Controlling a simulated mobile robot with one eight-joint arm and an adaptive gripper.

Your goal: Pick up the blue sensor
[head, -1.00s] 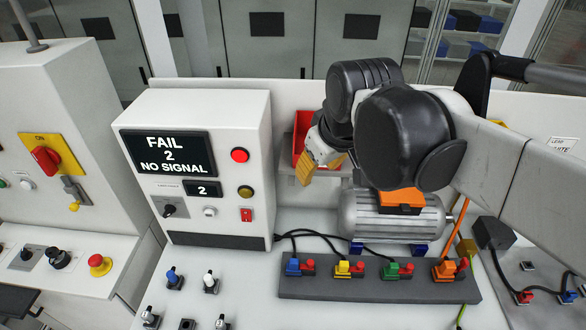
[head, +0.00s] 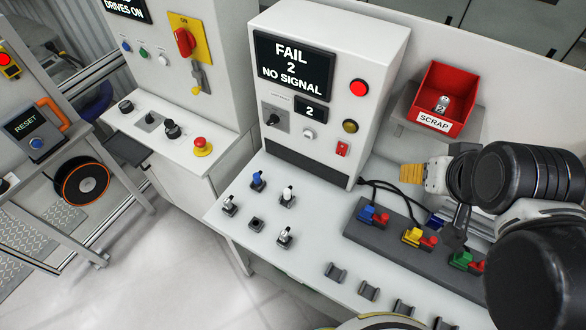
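The blue sensor (head: 258,179) stands upright in a small dark holder on the white bench, at the back left of a group of similar holders. Its cap is blue and its lower part pale and dark. My gripper (head: 412,172), with yellow fingertips, is well to the right of it, in front of the scrap bin's shelf and above the back of the connector block. It points left and touches nothing that I can see. Its fingertips look like one block, so their opening is unclear. No object shows in them.
White-topped sensors (head: 287,194) stand beside the blue one, near an empty-looking holder (head: 256,224). The test cabinet (head: 335,177) rises behind, reading "FAIL 2 NO SIGNAL". The connector block (head: 385,248) has coloured plugs. A red scrap bin (head: 466,128) holds a piece (head: 442,104) marked 2.

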